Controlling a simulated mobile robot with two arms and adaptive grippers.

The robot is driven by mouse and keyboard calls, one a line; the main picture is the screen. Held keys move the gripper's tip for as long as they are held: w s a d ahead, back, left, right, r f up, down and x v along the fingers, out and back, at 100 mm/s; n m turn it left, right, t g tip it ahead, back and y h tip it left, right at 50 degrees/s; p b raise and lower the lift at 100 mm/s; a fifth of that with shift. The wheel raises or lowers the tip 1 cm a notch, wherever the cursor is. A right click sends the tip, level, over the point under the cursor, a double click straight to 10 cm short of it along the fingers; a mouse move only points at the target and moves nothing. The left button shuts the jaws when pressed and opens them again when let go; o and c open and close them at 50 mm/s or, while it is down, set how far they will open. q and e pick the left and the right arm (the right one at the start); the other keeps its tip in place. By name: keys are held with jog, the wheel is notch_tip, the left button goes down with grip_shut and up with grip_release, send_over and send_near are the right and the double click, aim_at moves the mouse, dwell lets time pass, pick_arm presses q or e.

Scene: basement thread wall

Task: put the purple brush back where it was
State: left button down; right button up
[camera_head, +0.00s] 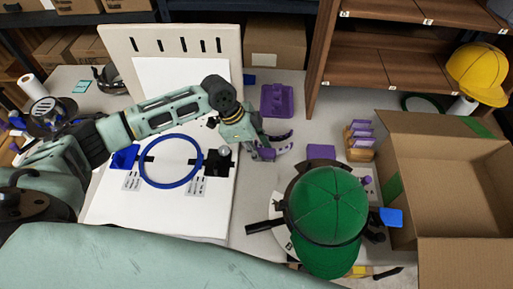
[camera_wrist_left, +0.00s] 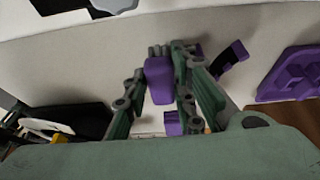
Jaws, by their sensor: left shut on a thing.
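The purple brush (camera_wrist_left: 158,80) is between the fingers of my left gripper in the left wrist view. My left gripper (camera_head: 283,144) is shut on it, above the grey tabletop to the right of the white board. In the head view, purple pieces (camera_head: 266,154) show at the fingers, but the brush's outline is hard to make out there. A purple tray (camera_head: 277,100) lies behind the gripper; it also shows at the right of the left wrist view (camera_wrist_left: 292,76). A flat purple block (camera_head: 321,151) lies to the right of the gripper. My right gripper is not in view.
A green cap (camera_head: 327,207) sits in front and to the right, beside an open cardboard box (camera_head: 440,185). A blue ring (camera_head: 145,165) lies on the white board. A wooden shelf (camera_head: 390,70) borders the back right.

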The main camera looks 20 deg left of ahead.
pick_arm(q)
jog(key=shift+f, duration=0.15)
jog(key=c, duration=1.5)
grip_release()
jog(key=shift+o, duration=0.2)
jog(key=v, duration=1.2)
